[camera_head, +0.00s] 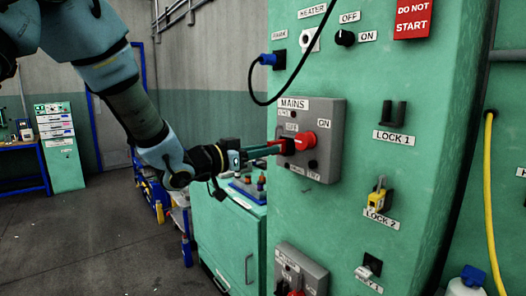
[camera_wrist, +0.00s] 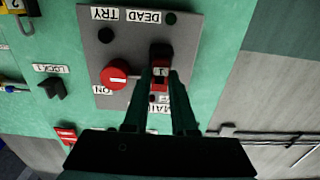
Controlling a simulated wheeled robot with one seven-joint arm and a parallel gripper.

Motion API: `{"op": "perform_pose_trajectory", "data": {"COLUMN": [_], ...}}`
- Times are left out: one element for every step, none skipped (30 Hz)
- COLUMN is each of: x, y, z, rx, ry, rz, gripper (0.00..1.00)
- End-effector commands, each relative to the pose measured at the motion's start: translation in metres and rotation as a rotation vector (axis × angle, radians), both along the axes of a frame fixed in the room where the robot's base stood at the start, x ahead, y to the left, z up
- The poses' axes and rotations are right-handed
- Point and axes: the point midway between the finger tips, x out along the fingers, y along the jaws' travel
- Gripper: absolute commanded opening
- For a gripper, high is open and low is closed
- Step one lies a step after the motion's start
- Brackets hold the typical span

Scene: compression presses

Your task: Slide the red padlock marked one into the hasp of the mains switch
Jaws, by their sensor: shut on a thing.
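The mains switch is a grey box (camera_head: 326,160) on the green panel, with a red rotary knob (camera_head: 305,141). In the wrist view the box (camera_wrist: 128,45) is upside down, with its red knob (camera_wrist: 115,74) left of my fingers. My gripper (camera_head: 272,149) reaches the box from the left. It is shut on the red padlock (camera_wrist: 161,72), which bears a "1". The padlock's upper end meets a dark fitting (camera_wrist: 160,50) on the box face. The fingers and padlock cover the hasp area, so I cannot tell whether the shackle is through the hasp.
The LOCK 1 holder (camera_head: 394,113) is empty. A yellow padlock (camera_head: 377,195) hangs at LOCK 2. A black cable (camera_head: 253,88) loops from a blue plug above the box. A green cabinet (camera_head: 222,235) with small items on top stands below my gripper.

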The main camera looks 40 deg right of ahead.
Motion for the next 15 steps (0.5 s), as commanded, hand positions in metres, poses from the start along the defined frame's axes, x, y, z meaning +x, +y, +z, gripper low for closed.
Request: {"op": "perform_pose_trajectory", "data": {"x": [0.000, 0.000, 0.000, -0.001, 0.000, -0.001, -0.001, -0.001, -0.001, -0.001, -0.001, -0.001, -0.001, -0.001, -0.001], "y": [-0.002, -0.002, -0.003, -0.004, -0.005, -0.006, -0.006, -0.007, -0.008, -0.009, -0.009, -0.010, -0.011, -0.012, -0.013], "z": [0.000, 0.000, 0.000, 0.000, 0.000, 0.000, 0.000, 0.000, 0.000, 0.000, 0.000, 0.000, 0.000, 0.000, 0.000], "rx": [-0.002, -0.002, -0.002, -0.002, -0.002, -0.002, -0.002, -0.002, -0.002, -0.002, -0.002, -0.001, -0.001, -0.001, -0.001], "ry": [0.000, 0.000, 0.000, 0.000, 0.000, 0.000, 0.000, 0.000, 0.000, 0.000, 0.000, 0.000, 0.000, 0.000, 0.000], "rz": [-0.001, -0.001, -0.001, -0.001, -0.001, -0.001, -0.001, -0.001, 0.000, 0.000, 0.000, 0.000, 0.000, 0.000, 0.000], "gripper": [0.00, 0.00, 0.00, 0.00, 0.00, 0.00, 0.00, 0.00, 0.00, 0.00, 0.00, 0.00, 0.00, 0.00, 0.00]}}
